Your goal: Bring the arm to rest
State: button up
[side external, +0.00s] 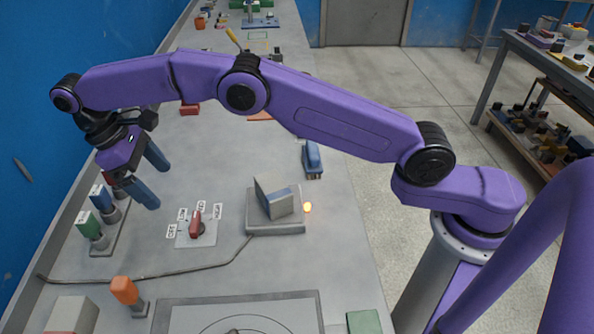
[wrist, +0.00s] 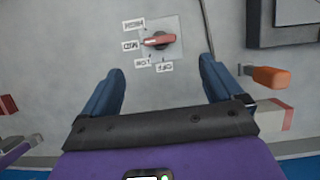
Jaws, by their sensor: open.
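My gripper (side external: 161,187) hangs at the left of the bench in the side view, with its two blue fingers spread apart and nothing between them. In the wrist view my gripper (wrist: 167,78) also shows open and empty. A red rotary knob (side external: 196,223) on a small pale plate lies on the bench to the right of and below the fingers in the side view, apart from them. In the wrist view the knob (wrist: 160,41) is beyond the fingertips, its white-marked end pointing at the label that reads MED.
A grey device (side external: 275,224) with a tilted lid and a glowing orange lamp (side external: 308,207) stands right of the knob. Green and blue-topped handles (side external: 88,224) stand close by the gripper at left. An orange-topped handle (side external: 125,290) stands nearer. A blue wall borders the bench.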

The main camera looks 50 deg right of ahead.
jog(key=s+d+r+n+t, duration=0.1)
jog(key=s+d+r, duration=0.3)
jog(key=s+r, duration=0.25)
jog(key=s+d+f+n+t+y, duration=0.2)
jog(key=s+d+y, duration=0.1)
jog(key=s+d, duration=2.1)
jog(key=s, duration=0.3)
jog(key=shift+d+f, duration=0.15)
jog(key=shift+f, duration=0.15)
jog(key=shift+s, duration=0.1)
